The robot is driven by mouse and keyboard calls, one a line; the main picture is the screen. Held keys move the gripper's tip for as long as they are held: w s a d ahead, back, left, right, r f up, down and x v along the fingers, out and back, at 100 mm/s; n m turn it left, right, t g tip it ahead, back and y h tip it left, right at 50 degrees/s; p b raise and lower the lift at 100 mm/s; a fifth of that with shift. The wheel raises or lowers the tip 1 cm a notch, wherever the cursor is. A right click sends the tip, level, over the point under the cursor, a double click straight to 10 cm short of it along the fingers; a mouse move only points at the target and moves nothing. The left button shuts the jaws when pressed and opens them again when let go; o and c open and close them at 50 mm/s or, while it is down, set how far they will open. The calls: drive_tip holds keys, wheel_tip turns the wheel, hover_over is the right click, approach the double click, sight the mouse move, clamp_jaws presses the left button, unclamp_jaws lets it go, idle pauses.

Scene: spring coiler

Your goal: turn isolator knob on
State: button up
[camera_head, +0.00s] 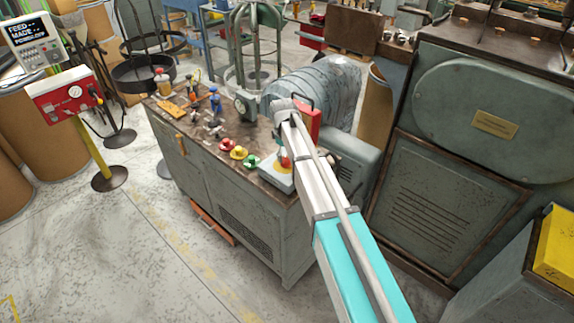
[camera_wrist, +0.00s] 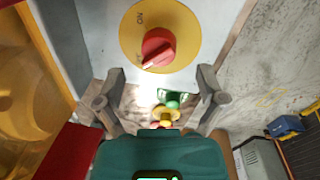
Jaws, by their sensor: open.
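The isolator knob (camera_wrist: 158,48) is red and sits on a round yellow plate (camera_wrist: 185,28) on a grey box, in the wrist view. A white mark on the knob faces lower left, away from the ON lettering at the plate's upper left. A second label by that mark is too small to read. My gripper (camera_wrist: 160,93) is open and empty, its two fingers apart below the knob in the picture and not touching it. In the head view the isolator box (camera_head: 275,178) stands on the bench corner, partly behind my arm, and my gripper is not clearly visible.
Red, yellow and green buttons (camera_head: 238,152) sit on the bench top (camera_head: 190,125) beside the box. A grey motor housing (camera_head: 352,160) stands close on the right. A large grey machine (camera_head: 450,170) is further right.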

sight(286, 159)
drive_tip(key=shift+w+d+f+b, duration=0.1)
drive_tip(key=shift+w+f+b, duration=0.05)
drive_tip(key=shift+f+b, duration=1.65)
drive_tip(key=shift+f, duration=0.15)
